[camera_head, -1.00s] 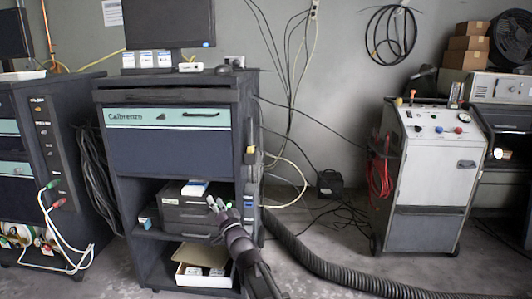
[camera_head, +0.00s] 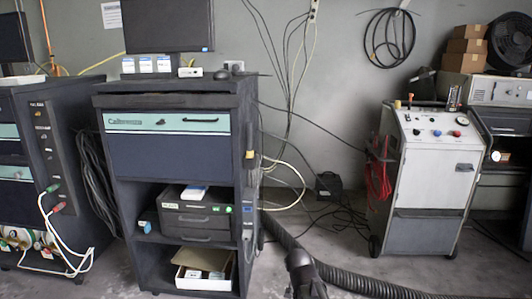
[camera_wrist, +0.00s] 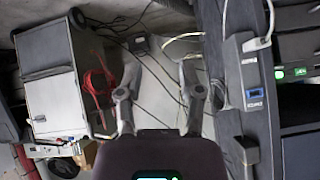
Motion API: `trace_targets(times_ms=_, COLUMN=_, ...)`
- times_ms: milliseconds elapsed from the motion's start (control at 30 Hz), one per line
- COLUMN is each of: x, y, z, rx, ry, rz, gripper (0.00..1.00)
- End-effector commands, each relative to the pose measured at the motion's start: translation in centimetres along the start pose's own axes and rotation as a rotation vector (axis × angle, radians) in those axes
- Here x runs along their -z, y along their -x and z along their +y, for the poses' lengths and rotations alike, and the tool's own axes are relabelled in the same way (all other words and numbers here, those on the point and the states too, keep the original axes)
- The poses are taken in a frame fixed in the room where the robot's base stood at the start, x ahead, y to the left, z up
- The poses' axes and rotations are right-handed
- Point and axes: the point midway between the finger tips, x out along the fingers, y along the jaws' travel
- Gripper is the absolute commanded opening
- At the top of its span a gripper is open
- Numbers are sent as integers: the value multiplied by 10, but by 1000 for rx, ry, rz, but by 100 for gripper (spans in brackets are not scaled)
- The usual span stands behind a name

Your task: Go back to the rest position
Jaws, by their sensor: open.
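My gripper (camera_wrist: 160,98) is open and empty in the wrist view, its two fingers spread over the floor between the white machine and the dark cabinet. In the head view, only part of my arm shows at the bottom, right of the cabinet. The gripper's fingers cannot be made out there. The dark cabinet (camera_head: 168,160) with a teal band stands left of my arm. A small white and blue box (camera_head: 194,193) lies on the grey unit (camera_head: 194,220) on its middle shelf.
A white wheeled machine (camera_head: 430,175) with red cables stands at the right. A thick black hose (camera_head: 350,281) runs along the floor behind my arm. An open white box (camera_head: 203,270) sits on the cabinet's bottom shelf.

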Motion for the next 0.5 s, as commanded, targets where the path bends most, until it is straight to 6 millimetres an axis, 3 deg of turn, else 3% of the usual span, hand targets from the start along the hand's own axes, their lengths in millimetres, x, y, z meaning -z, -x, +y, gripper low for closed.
trace_targets(times_ms=100, x=-26, y=12, z=29, rx=-54, ry=39, rz=-136, gripper=48)
trace_targets(times_ms=300, x=-71, y=36, z=69, rx=-103, ry=107, rz=-383, gripper=48)
trace_targets(times_ms=500, x=-104, y=62, z=92, rx=-104, ry=161, rz=-574, gripper=48)
